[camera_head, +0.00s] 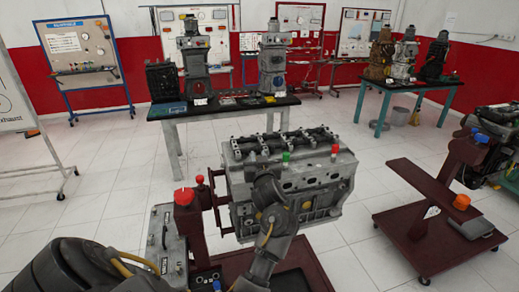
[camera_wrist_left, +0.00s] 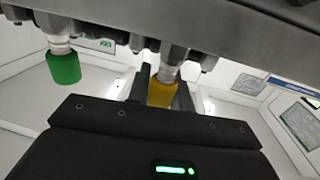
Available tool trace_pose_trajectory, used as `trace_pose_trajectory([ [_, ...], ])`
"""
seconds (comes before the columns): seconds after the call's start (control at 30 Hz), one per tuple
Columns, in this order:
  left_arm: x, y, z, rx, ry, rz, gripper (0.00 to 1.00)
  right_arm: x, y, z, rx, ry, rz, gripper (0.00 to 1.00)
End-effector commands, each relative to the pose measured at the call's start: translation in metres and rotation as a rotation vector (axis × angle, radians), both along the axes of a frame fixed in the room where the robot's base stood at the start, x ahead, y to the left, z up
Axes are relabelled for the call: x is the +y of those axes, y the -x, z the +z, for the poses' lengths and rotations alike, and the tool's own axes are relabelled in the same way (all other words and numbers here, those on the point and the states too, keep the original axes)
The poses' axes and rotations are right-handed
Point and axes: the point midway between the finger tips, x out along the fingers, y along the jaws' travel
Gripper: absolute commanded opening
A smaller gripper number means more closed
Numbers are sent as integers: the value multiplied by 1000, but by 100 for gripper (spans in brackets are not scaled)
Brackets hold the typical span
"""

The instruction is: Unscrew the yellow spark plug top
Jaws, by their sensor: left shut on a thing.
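The yellow spark plug top (camera_wrist_left: 161,93) sits between the two fingers of my left gripper (camera_wrist_left: 163,84) in the left wrist view. The fingers are shut on it, one on each side. It is still in line with the pale plug stem at the engine. In the head view my left gripper (camera_head: 264,160) is at the engine's upper front edge, and my wrist hides the yellow top. The engine block (camera_head: 318,178) stands on a dark red stand. A green top (camera_head: 286,157) is beside the gripper; it also shows in the left wrist view (camera_wrist_left: 64,67). My right gripper is not in view.
A red top (camera_head: 334,148) stands at the engine's right end. A grey control box (camera_head: 160,240) and a red post (camera_head: 188,222) are left of the engine. Another dark red stand (camera_head: 420,235) is at right. A table (camera_head: 225,111) with engine models stands behind; tiled floor lies between.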

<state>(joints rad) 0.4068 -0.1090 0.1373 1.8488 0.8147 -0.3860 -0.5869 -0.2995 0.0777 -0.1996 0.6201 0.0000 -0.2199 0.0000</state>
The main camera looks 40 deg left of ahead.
Motion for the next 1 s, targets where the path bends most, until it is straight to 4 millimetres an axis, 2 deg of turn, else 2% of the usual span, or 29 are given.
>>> trace_pose_trajectory([
  [0.03, -1, -1, 5, 0, 4, 41, 0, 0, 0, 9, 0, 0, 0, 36],
  [0.1, 0, 0, 4, -1, 2, 108, 0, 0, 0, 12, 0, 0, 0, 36],
  [0.27, 2, 2, 1, -4, 2, 260, 0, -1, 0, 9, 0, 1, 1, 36],
  [0.47, 4, 5, -3, -5, -1, 444, 0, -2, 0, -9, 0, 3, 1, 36],
  [0.7, 5, 9, -4, -6, -1, 625, 0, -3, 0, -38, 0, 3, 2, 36],
  [1.0, 6, 12, -1, -5, -3, 762, 0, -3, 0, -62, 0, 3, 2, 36],
])
